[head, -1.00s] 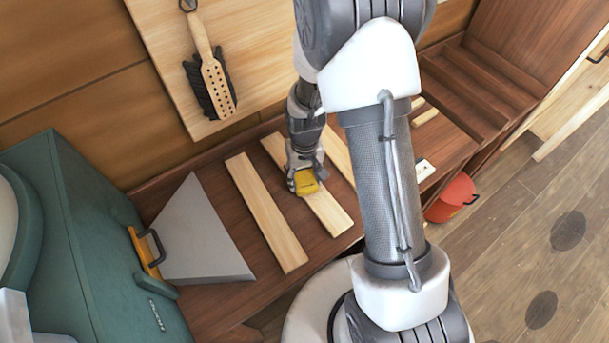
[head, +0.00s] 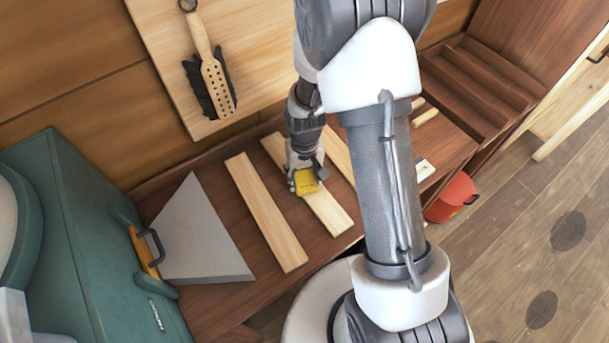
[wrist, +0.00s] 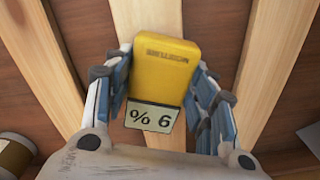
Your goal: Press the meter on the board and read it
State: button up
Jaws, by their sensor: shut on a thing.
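A yellow meter (head: 307,182) is held in my gripper (head: 303,170) over the middle pale board (head: 332,214). In the wrist view the meter (wrist: 162,68) sits between both fingers of my gripper (wrist: 160,72), which are shut on its sides. Its small grey display (wrist: 151,117) is lit and shows "% 6" in the picture. The lettering seems upside down, so turned upright it reads 9 %. The board (wrist: 145,14) runs behind the meter in the wrist view. Whether the meter touches the board is hidden.
Another pale board (head: 266,212) lies to the left, and a third (head: 340,155) is partly behind my arm. A grey triangular plate (head: 198,240) and a green chest (head: 95,235) stand left. A brush (head: 214,85) hangs above. A red bucket (head: 452,198) is at right.

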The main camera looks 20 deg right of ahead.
aim_at(304, 176)
jog(key=shift+s, duration=0.1)
dwell(0.5)
notch_tip(304, 176, up, 8)
jog(key=p, duration=0.6)
jog(key=shift+w+b, duration=0.2)
jog(key=shift+b, duration=0.15)
dwell(0.3)
